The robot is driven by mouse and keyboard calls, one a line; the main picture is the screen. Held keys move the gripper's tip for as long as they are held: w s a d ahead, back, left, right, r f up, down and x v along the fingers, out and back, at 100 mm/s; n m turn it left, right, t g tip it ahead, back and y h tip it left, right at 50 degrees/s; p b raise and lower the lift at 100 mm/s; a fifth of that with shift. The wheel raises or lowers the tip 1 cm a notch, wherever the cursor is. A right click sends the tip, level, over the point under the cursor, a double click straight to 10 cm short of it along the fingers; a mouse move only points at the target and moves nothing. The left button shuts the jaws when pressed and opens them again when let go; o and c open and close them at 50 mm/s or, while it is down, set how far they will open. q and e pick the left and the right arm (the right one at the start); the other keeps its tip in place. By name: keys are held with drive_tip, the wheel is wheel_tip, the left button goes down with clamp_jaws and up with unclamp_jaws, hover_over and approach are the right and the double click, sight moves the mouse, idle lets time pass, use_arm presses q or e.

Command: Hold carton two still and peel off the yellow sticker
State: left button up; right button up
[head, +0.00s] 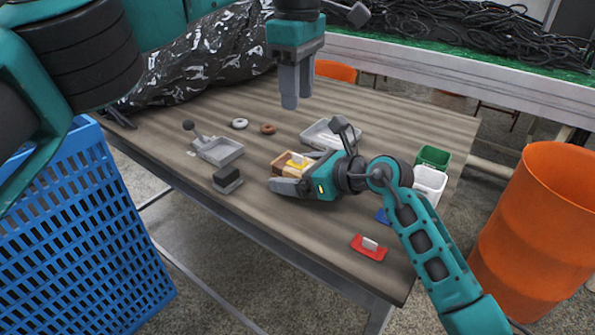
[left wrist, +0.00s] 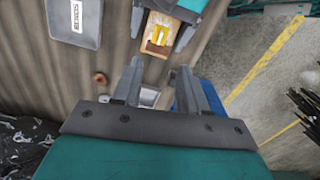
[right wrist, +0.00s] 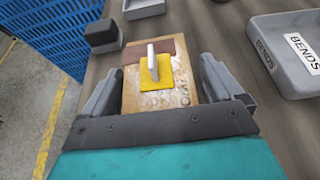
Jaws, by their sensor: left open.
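A small tan carton (head: 281,166) with a brown end stands on the table. A yellow sticker (head: 297,163) with a raised white tab lies on its top. The right wrist view shows the carton (right wrist: 130,93) and the sticker (right wrist: 155,73) close up; I cannot read a number on it. My left gripper (head: 291,104) points down, open and empty, above the table behind the carton. In the left wrist view its fingers (left wrist: 156,82) are apart, with the sticker (left wrist: 160,35) beyond them.
A grey tray (right wrist: 275,75) marked BENDS lies beside the carton. A dark block (head: 227,179), a grey tray with a lever (head: 218,152) and two rings lie left. A red piece (head: 369,248) lies near the front edge. Green (head: 433,157) and white (head: 429,182) bins stand right.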

sight(297, 155)
drive_tip(key=c, duration=1)
use_arm(q)
drive_tip(key=shift+o, duration=1.2)
drive_tip(key=shift+f, duration=0.2)
drive_tip(key=s+a+n+t+h, duration=0.3)
drive_tip(key=s+n+t, duration=0.1)
drive_tip(key=n, duration=1.2)
drive_tip(key=x, duration=1.2)
drive_tip(key=shift+s+a+f, duration=0.2)
drive_tip(key=shift+s+f, duration=0.1)
drive_tip(key=shift+f, duration=0.05)
